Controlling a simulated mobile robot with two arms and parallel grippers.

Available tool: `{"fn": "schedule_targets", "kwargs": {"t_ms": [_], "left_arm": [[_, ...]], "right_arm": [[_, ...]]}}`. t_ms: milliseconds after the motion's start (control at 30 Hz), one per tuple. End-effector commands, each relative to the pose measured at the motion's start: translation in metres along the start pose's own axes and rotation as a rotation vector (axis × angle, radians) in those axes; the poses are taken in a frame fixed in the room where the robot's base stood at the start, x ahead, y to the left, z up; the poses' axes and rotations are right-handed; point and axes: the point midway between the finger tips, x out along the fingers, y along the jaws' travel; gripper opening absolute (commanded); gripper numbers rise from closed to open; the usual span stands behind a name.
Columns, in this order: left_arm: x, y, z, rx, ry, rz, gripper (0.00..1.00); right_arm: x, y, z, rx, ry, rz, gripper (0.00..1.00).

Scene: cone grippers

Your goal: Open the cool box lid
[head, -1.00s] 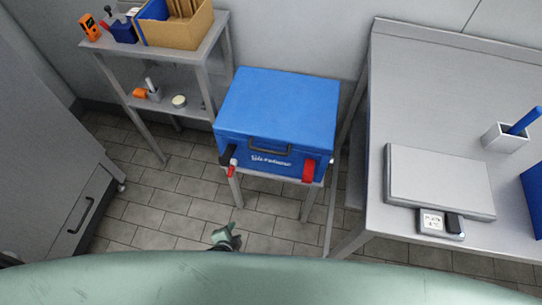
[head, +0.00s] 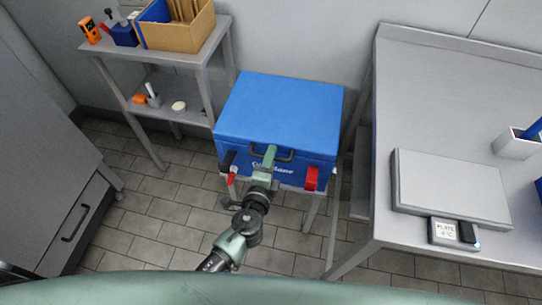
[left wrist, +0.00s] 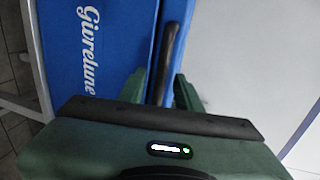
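The blue cool box (head: 232,152) stands on a low metal stand, with its lid (head: 285,105) closed. A dark handle (head: 286,155) is at the front, beside white lettering. My left gripper (head: 267,162) is at the handle and covers part of it in the head view. In the left wrist view the handle (left wrist: 171,45) runs between the two green fingers of my left gripper (left wrist: 163,90). The fingers are apart, one on each side of it. Whether either finger touches it I cannot tell. My right gripper is not in view.
A black and red latch (head: 229,165) and a red part (head: 311,178) are on the box front. A metal shelf (head: 190,52) with boxes stands to the left. A steel table (head: 440,80) with a flat grey plate (head: 450,185) stands to the right. The floor in front is clear.

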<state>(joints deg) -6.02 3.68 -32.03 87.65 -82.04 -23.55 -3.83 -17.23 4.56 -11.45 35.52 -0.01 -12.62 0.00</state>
Motion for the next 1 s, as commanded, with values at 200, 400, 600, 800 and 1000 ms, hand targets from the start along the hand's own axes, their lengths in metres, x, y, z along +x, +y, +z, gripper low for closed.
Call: {"fn": "schedule_targets", "kwargs": {"t_ms": [200,400,600,800,1000], "left_arm": [[0.0069,0.0,-0.0002,-0.002,0.0,0.0,0.34],[0.0065,0.0002,-0.0002,-0.002,0.0,0.001,0.18],[0.0064,0.0004,-0.0001,-0.002,0.0,0.001,0.0],[0.0063,0.0005,-0.0001,-0.002,0.0,0.001,0.0],[0.0062,0.0006,0.0,-0.002,0.0,0.001,0.0]], "right_arm": [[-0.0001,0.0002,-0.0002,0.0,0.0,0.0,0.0],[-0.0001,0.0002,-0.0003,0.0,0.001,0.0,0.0],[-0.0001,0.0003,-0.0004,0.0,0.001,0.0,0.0],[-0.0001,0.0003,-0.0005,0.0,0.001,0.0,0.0],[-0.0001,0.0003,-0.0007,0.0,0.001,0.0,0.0]]}}
